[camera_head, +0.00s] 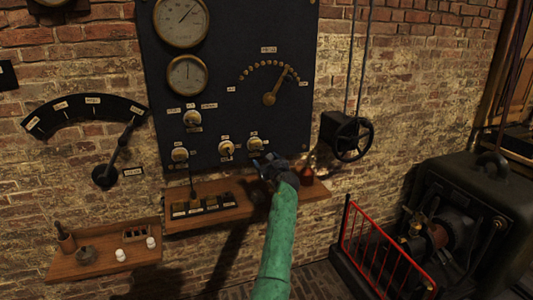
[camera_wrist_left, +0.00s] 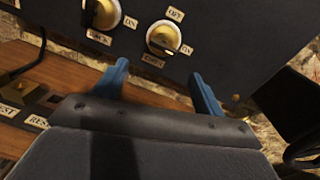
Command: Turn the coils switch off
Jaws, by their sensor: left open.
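The coils switch (camera_wrist_left: 163,38) is a round brass knob with a pale bar on the dark panel, labelled COILS below, OFF above and ON at the right. Its bar seems to slant toward ON, but I cannot tell for certain. In the head view the same knob (camera_head: 255,144) is the rightmost of the lower row. My left gripper (camera_head: 264,160) is just below it, at the end of the green arm. In the left wrist view the gripper's blue fingers (camera_wrist_left: 158,80) are apart and empty, below the knob, not around it. My right gripper is out of view.
Another knob (camera_wrist_left: 102,14) sits close to the left of the coils switch. A wooden shelf (camera_head: 320,192) juts out under the panel (camera_head: 225,100), with a labelled key box and a small reddish bottle (camera_head: 307,175). A black handwheel (camera_head: 352,138) is at the right.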

